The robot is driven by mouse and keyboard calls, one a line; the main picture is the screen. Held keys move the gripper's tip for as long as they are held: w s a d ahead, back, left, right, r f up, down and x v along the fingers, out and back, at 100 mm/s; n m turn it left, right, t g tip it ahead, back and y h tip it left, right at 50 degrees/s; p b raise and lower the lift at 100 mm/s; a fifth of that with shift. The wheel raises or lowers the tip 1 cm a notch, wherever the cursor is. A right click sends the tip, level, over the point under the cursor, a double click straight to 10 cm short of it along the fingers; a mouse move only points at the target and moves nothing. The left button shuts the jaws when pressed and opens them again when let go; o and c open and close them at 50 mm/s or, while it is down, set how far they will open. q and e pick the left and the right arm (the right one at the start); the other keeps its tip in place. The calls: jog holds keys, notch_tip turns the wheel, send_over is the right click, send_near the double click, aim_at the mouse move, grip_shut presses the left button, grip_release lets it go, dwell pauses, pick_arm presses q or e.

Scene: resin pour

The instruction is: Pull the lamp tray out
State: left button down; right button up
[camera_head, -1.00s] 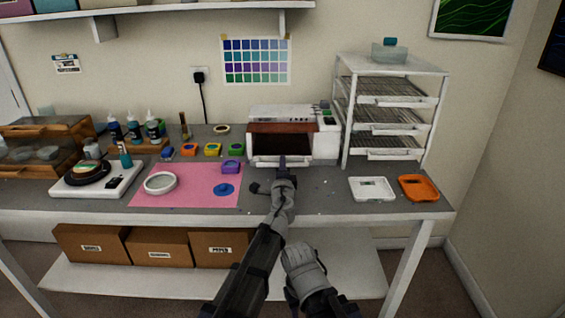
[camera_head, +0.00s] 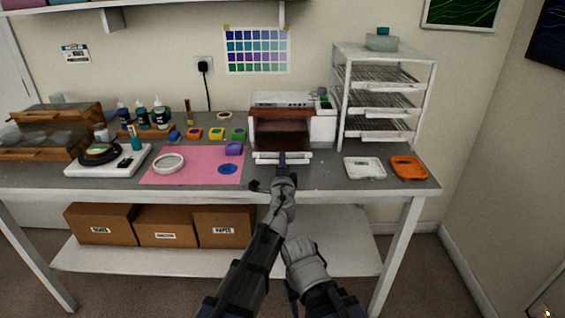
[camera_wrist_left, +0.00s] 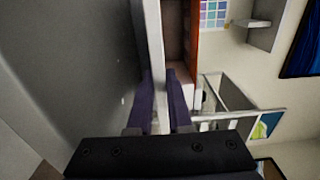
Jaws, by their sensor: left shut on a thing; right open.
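The lamp tray (camera_head: 268,157) is a white-fronted tray at the foot of the white curing lamp (camera_head: 284,98), whose opening looks reddish-brown inside. The tray front stands out ahead of the lamp housing. My left gripper (camera_head: 282,158) is shut on the middle of the tray's front edge. In the left wrist view, the dark fingers of my left gripper (camera_wrist_left: 161,100) lie on either side of the white tray front (camera_wrist_left: 153,45). My right gripper (camera_head: 299,246) is low in front of the bench, open, empty and apart from everything; its fingertips are hard to make out.
A wire rack (camera_head: 384,95) stands right of the lamp. A pink mat (camera_head: 205,176) with a round white dish lies to the left. The bench's front edge is close below the gripper.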

pick_arm(q)
jog(key=c, duration=0.8)
grip_release()
jog(key=shift+c, duration=0.2)
jog(key=shift+s+a, duration=0.1)
jog(key=shift+s, duration=0.55)
jog(key=s, duration=0.6)
jog(key=shift+s, duration=0.3)
pick_arm(e)
jog(key=shift+s+d, duration=0.75)
jog(key=shift+s, duration=0.2)
